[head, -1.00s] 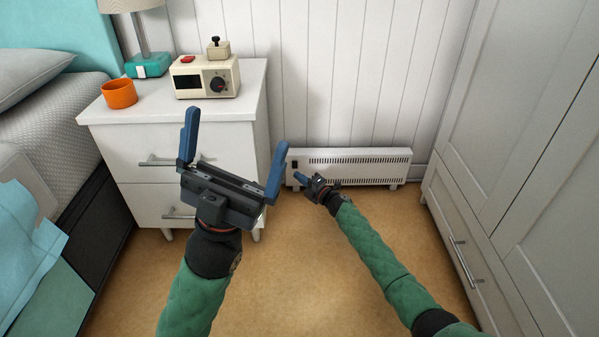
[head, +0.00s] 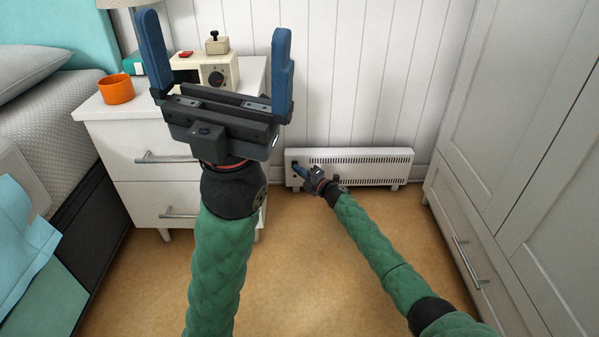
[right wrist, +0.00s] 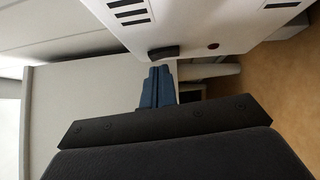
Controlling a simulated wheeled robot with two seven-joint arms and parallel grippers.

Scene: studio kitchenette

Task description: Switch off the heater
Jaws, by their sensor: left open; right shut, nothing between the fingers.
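The heater (head: 365,168) is a low white panel with slotted vents, standing on the floor against the back wall. My right gripper (head: 297,167) is shut and empty at the heater's left end, where it covers the switch in the head view. In the right wrist view, the black switch (right wrist: 163,53) shows on the white heater (right wrist: 185,20), just beyond the tips of my shut fingers (right wrist: 158,72). I cannot tell whether they touch. A small dark round spot (right wrist: 213,46) sits beside the switch. My left gripper (head: 215,65) is open and empty, raised in front of the nightstand.
A white nightstand (head: 150,140) stands left of the heater, holding an orange mug (head: 117,89) and a cream appliance with a dial (head: 218,72). A bed (head: 50,110) is at far left, a white wardrobe (head: 520,130) at right. Floor before the heater is clear.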

